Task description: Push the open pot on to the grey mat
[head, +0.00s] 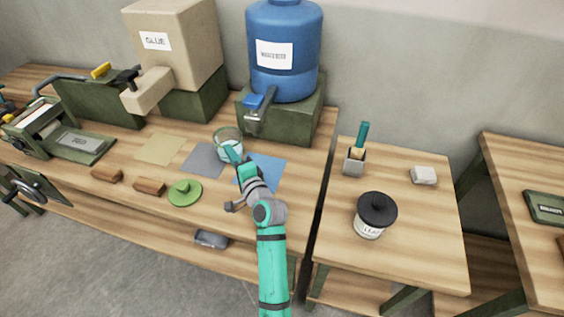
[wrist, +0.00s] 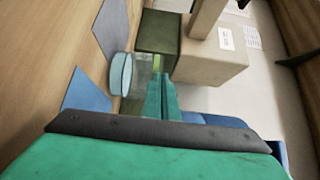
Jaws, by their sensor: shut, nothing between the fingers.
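The open pot (head: 225,136) is a clear glass jar with pale blue contents, standing upright on the long table. It also shows in the wrist view (wrist: 122,74), left of my fingers. The grey mat (head: 200,160) lies flat just left of the pot and shows at the top of the wrist view (wrist: 111,30). I cannot tell whether the pot's base overlaps its edge. My gripper (head: 232,152) is shut and empty beside the pot, overlapping it in the head view. Whether the fingers (wrist: 161,82) touch the pot is unclear.
A blue mat (head: 268,166) lies right of the pot, a tan mat (head: 158,149) left of the grey one. Behind stand a blue dispenser (head: 283,40) on a green block and a cardboard glue box (head: 185,62).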

